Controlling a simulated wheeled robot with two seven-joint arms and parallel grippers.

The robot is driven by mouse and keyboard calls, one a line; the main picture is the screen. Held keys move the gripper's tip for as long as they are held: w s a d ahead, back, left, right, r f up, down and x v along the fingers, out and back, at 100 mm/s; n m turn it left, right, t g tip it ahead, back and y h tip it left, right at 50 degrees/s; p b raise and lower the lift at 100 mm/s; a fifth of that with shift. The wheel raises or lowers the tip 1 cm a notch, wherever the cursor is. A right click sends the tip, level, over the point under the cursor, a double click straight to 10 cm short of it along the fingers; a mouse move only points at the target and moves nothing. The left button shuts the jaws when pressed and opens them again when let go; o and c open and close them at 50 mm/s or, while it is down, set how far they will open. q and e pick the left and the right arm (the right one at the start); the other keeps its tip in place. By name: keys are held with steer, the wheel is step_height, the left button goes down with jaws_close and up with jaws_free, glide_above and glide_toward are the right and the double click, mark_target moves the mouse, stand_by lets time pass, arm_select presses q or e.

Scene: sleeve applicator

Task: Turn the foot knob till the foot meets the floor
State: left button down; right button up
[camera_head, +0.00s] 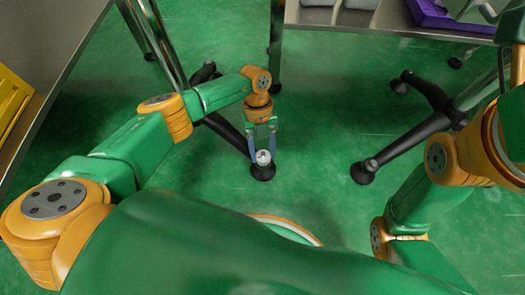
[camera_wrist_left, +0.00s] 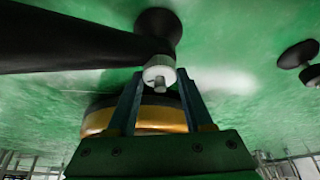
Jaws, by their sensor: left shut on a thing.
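The foot knob (camera_head: 263,156) is a small pale grey knurled piece on the end of a black stand leg (camera_head: 226,132). The foot (camera_head: 262,173) is a black round pad under it, close to the green floor; I cannot tell whether it touches. My left gripper (camera_head: 262,149) points down from above, with its two blue fingers on either side of the knob. In the left wrist view the fingertips (camera_wrist_left: 160,78) are shut on the knob (camera_wrist_left: 159,70), and the foot (camera_wrist_left: 158,24) shows beyond it. My right gripper is not in view; only parts of my right arm show.
Another black leg (camera_head: 410,142) with its own foot (camera_head: 362,174) stands to the right. A steel bench (camera_head: 340,18) with a purple tray (camera_head: 440,14) is at the back. A yellow object (camera_head: 12,100) is at the left edge. The floor (camera_head: 315,150) between the legs is clear.

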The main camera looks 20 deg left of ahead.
arm_select(q)
steer(key=shift+m, duration=0.3)
steer(key=shift+c, duration=1.5)
jaws_free()
